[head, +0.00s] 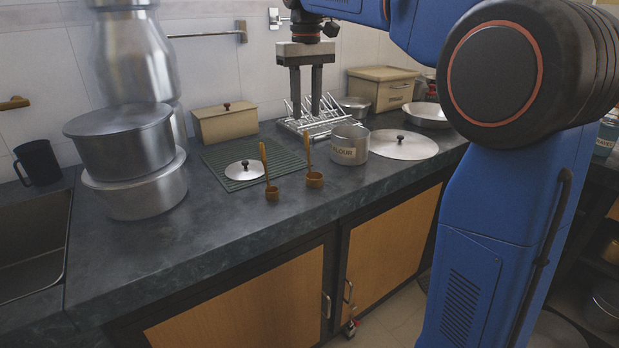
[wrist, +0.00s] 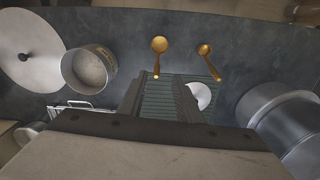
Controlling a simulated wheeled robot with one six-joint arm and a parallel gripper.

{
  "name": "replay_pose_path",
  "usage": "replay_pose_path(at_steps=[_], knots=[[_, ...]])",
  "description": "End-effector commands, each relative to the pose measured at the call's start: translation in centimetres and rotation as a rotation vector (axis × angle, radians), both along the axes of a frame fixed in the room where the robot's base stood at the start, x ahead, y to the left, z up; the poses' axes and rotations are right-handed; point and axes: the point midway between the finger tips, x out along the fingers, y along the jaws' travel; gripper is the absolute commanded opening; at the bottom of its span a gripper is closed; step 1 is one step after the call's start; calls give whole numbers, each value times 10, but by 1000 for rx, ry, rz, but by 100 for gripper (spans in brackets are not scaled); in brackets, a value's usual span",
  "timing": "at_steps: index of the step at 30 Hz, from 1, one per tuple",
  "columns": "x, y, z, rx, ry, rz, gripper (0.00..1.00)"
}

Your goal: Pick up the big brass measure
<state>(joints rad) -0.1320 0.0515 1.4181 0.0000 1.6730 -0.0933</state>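The big brass measure (head: 314,180) is a small round cup with a long upright-leaning handle, standing on the dark counter near its front edge. In the wrist view, the big measure (wrist: 159,44) lies beyond my fingertips and looks larger than its neighbour. A smaller brass measure (head: 271,193) stands to its left in the head view; in the wrist view the smaller measure (wrist: 204,48) is to the right. My gripper (head: 306,116) points down above the counter, behind the measures. It is open, with an empty gap between its fingers (wrist: 161,95), and touches neither measure.
A flour canister (head: 349,146) stands just right of the big measure. A wire rack (head: 318,122) and a green ribbed mat (head: 222,160) with a lid (head: 245,170) lie behind. Stacked steel pots (head: 135,190) stand left. The counter front is clear.

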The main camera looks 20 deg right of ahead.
Motion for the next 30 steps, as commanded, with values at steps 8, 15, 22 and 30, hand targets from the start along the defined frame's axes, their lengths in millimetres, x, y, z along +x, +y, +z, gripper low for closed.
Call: replay_pose_path(at_steps=[8,15,22,30], knots=[[-1,0,-50,0,2,0,31],[0,0,-78,0,1,0,31],[0,-2,-93,0,2,-1,31],[2,-4,-127,0,0,0,31]])
